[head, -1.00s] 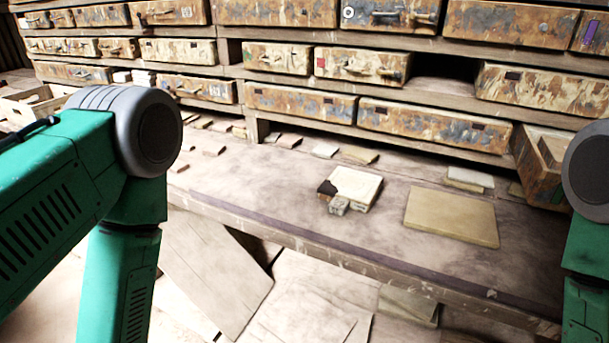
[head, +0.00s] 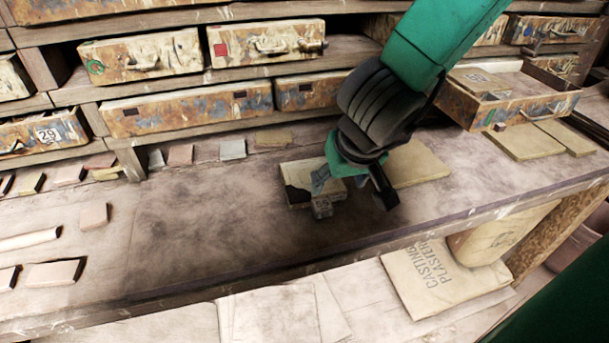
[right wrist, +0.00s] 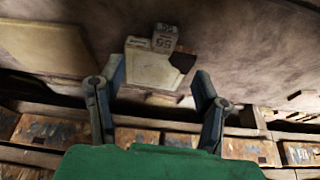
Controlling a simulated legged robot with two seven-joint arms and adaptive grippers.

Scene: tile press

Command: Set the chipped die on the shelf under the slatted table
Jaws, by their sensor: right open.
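A pale square block with a dark, broken-looking corner (head: 297,172) lies on the workbench and looks like the chipped die. Small grey numbered blocks (head: 322,207) sit against its near side. In the right wrist view the pale block (right wrist: 150,70) and the numbered blocks (right wrist: 163,38) lie ahead of the fingers. My right gripper (head: 354,188) is open and empty, its fingers spread above and just right of the pale block in the head view. Its fingers also show in the right wrist view (right wrist: 160,74). My left gripper is out of view. I cannot make out a slatted table.
Stained drawers (head: 190,112) line the back, and one at right (head: 515,103) is pulled out. A yellowish slab (head: 415,166) lies behind my right gripper. Loose tiles (head: 93,215) cover the bench's left. A plaster bag (head: 435,275) lies below the bench edge. The bench's middle-left is bare.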

